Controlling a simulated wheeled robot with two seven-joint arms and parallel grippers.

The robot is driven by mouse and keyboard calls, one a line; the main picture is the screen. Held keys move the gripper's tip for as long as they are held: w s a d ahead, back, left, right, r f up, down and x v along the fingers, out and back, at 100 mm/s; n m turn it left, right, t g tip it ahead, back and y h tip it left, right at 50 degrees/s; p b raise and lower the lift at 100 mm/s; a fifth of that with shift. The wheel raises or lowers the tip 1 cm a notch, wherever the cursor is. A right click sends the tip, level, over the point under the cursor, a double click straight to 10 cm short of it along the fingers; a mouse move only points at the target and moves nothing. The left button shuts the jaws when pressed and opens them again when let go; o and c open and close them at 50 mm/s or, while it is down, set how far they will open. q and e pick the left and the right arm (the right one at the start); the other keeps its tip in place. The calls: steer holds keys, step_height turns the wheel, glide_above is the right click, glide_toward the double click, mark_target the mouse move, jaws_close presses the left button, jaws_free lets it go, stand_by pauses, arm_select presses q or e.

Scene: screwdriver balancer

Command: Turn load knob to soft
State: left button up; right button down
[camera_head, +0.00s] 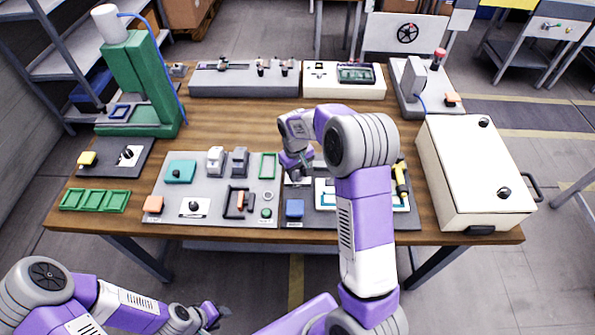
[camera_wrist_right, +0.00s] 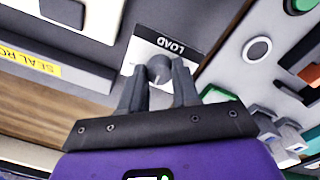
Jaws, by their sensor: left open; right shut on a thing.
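The load knob (camera_wrist_right: 157,69) is a small grey round knob on a white plate marked LOAD (camera_wrist_right: 174,46), upside down in the right wrist view. My right gripper (camera_wrist_right: 158,85) has its two fingers around the knob from either side, shut on it. In the head view my right gripper (camera_head: 296,172) reaches down onto the grey panel at the table's middle and hides the knob. No soft mark is readable. My left gripper (camera_head: 214,313) is open and empty, low in front of the table, away from the panel.
A blue block (camera_head: 294,208) sits just in front of the right gripper. A yellow and black screwdriver (camera_head: 401,178) lies at the panel's right. A large cream box (camera_head: 470,165) stands further right. A green press (camera_head: 140,85) stands at the back left.

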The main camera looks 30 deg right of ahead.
steer(key=c, duration=0.8)
jaws_free()
step_height(320, 180, up, 8)
steer(key=shift+a+f+p, duration=0.15)
steer(key=shift+f+p, duration=0.05)
steer(key=shift+p, duration=0.7)
